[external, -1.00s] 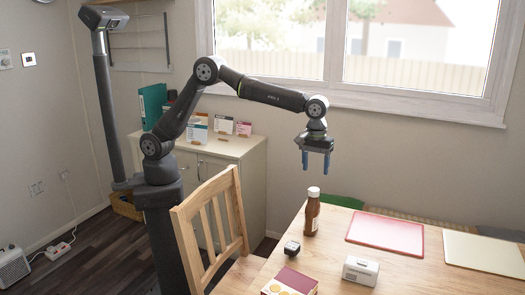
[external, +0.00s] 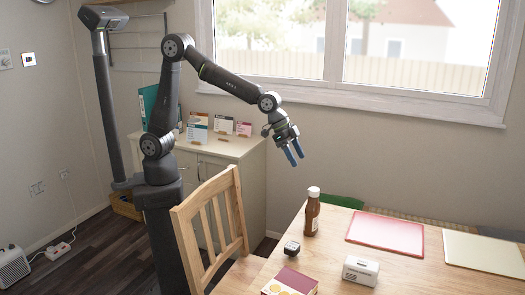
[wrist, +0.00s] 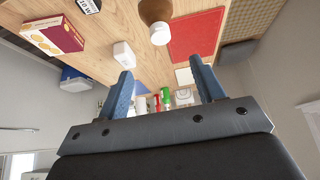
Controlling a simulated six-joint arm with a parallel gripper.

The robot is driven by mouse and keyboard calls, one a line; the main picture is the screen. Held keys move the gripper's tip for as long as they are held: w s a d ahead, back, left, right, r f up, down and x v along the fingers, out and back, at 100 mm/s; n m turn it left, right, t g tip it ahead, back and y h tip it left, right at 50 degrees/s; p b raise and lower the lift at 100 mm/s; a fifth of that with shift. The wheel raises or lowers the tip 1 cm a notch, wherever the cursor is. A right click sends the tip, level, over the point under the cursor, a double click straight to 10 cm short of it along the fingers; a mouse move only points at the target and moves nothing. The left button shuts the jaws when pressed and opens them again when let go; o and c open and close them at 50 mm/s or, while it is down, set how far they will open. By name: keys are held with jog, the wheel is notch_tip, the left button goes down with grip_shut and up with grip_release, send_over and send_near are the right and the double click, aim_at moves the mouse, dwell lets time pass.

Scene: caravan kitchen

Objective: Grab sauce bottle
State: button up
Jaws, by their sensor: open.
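The sauce bottle (external: 312,214) is brown with a white cap and stands upright near the left end of the wooden table (external: 420,278). My gripper (external: 295,153) has blue fingers, is open and empty, and hangs above and slightly left of the bottle, tilted down to the right. Its two fingers (wrist: 165,90) are spread apart in the wrist view. Nothing hides the bottle in the external view.
On the table are a small dark item (external: 292,248), a dark red box (external: 290,282), a white device (external: 360,270), a red mat (external: 386,234) and a pale board (external: 484,253). A wooden chair (external: 212,232) stands at the table's left. The space around the bottle is clear.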

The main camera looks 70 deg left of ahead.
aim_at(313, 189)
jog(key=x, duration=1.6)
jog(key=shift+w+d+f, duration=0.25)
grip_shut()
